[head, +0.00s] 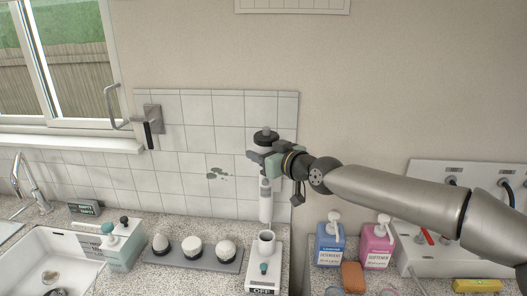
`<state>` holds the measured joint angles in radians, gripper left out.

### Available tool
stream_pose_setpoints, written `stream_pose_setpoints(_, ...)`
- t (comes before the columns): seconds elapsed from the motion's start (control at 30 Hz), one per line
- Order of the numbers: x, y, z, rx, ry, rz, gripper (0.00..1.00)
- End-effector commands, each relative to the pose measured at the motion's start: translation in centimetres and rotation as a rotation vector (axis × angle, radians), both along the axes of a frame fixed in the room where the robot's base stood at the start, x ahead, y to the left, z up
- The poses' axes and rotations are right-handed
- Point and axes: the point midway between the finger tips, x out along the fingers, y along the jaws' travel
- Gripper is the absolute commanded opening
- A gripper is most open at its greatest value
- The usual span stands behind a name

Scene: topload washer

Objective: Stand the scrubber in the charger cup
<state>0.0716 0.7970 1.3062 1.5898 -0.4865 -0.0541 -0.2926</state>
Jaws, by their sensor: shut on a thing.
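My gripper (258,157) is shut on the scrubber (265,200), in front of the tiled wall. The scrubber is upright, with a dark top above my gripper and a pale, slim shaft hanging down. The charger cup (267,248) is a small white cup on a white base (256,273) with a teal knob and an OFF label. In the picture the scrubber's lower end is just above the cup's mouth. I cannot tell whether it is inside the rim or how far apart they are in depth.
A grey tray (220,263) with several white-topped round heads lies left of the base. A white and teal box (123,251) and a sink (48,272) are farther left. Blue detergent (330,248) and pink softener (377,248) bottles stand at right, near a brown block (352,277).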

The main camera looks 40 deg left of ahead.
Motion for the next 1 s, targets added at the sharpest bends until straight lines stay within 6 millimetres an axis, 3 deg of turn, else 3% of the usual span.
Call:
stream_pose_setpoints(0.33,0.0,-0.3,-0.1,0.005,-0.002,-0.001,0.0)
stream_pose_setpoints(1.0,0.0,-0.2,-5.5,0.004,-0.003,-0.002,0.0)
